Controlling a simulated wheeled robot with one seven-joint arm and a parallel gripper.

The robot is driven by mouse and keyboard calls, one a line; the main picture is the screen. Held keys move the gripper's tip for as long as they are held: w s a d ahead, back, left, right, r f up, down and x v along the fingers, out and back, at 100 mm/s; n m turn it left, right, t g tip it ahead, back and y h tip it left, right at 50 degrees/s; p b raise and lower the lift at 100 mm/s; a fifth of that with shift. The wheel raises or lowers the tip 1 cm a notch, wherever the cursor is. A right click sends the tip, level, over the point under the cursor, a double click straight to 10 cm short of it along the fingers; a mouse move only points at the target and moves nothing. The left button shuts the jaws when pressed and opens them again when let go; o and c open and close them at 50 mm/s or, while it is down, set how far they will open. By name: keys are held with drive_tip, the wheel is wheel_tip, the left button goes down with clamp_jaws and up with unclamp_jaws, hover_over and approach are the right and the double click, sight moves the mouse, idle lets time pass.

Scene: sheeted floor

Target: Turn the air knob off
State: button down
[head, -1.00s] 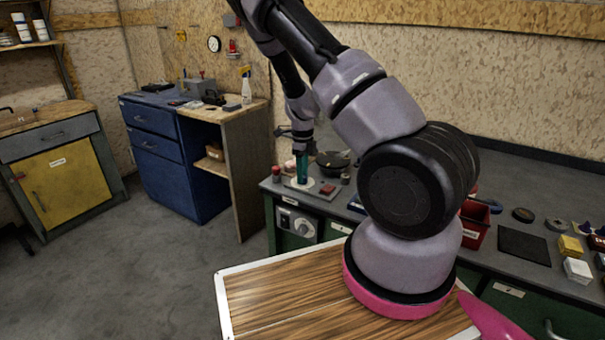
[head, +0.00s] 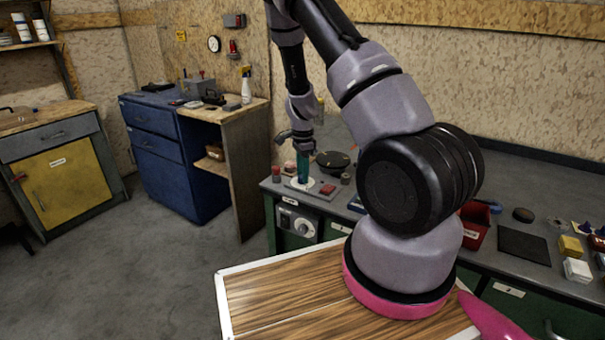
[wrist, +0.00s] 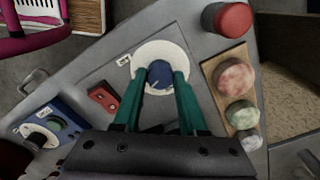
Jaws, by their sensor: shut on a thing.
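A round blue knob (wrist: 160,75) sits on a white disc (wrist: 147,53) on the grey bench panel. A thin pale line marks the knob's top. A small label lies beside the disc, too small to read. My gripper (wrist: 158,80) has its green fingers on either side of the knob and is shut on it.
A red button (wrist: 233,18) and a wooden strip with several round stones (wrist: 237,80) are right of the knob. A red switch (wrist: 103,98) and another knob on a blue plate (wrist: 40,135) are left. A black round pan (head: 333,161) stands behind.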

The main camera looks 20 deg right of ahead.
drive_tip(key=n, duration=0.7)
drive_tip(key=shift+d, duration=0.1)
drive_tip(key=n, duration=0.4)
drive_tip(key=shift+n, duration=1.8)
drive_tip(key=shift+c, duration=2.2)
unclamp_jaws()
drive_tip(key=shift+r, duration=0.15)
wheel_tip(320, 180, up, 11)
drive_tip(key=shift+f, duration=0.2)
